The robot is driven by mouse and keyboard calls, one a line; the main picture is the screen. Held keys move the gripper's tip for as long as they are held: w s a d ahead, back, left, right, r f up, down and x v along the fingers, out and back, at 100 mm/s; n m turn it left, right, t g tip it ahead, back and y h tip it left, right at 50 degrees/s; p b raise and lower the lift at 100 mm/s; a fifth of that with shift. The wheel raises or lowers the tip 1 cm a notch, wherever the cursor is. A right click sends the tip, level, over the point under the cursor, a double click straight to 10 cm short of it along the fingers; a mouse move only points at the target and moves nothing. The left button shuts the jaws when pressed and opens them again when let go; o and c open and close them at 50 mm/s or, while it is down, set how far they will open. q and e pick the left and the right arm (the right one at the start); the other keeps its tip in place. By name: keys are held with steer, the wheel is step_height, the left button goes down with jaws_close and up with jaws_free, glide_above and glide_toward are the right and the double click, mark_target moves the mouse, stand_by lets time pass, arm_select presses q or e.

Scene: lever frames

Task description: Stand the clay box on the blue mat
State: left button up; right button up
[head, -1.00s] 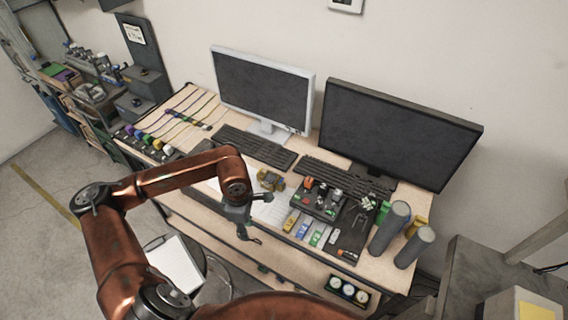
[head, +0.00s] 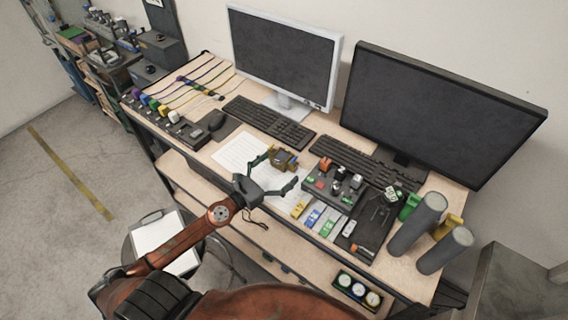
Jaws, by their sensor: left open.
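I cannot make out a clay box or a blue mat in the head view. My left gripper (head: 279,172) is open above the front middle of the desk (head: 197,147). Its fingers point toward the back of the desk, with nothing seen between them. A small brass-brown and grey device (head: 284,158) lies just beyond the fingertips, and I cannot tell whether they touch it. My right gripper is not in view.
A white paper sheet (head: 238,150) lies left of the gripper. A dark tool tray (head: 333,186), coloured tags (head: 313,217) and grey cylinders (head: 417,225) stand to the right. Keyboards (head: 268,122) and two monitors (head: 440,113) are behind. A stool (head: 165,240) stands in front.

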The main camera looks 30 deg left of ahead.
mark_target(282, 156)
arm_select(q)
steer(key=a, duration=0.1)
steer(key=a+f+n+y, duration=0.1)
steer(key=a+y, duration=0.1)
steer(key=a, duration=0.1)
steer(key=shift+s+a+f+n+t, duration=0.1)
steer(key=shift+s+f+n+t, duration=0.05)
steer(key=shift+f+n+t, duration=0.2)
steer(key=w, duration=0.5)
steer(key=w+p, duration=0.1)
steer(key=w, duration=0.1)
steer(key=shift+w+d, duration=0.25)
steer(key=shift+d, duration=0.05)
steer(key=c, duration=1.9)
steer(key=shift+r, duration=0.2)
steer(key=shift+c, duration=0.6)
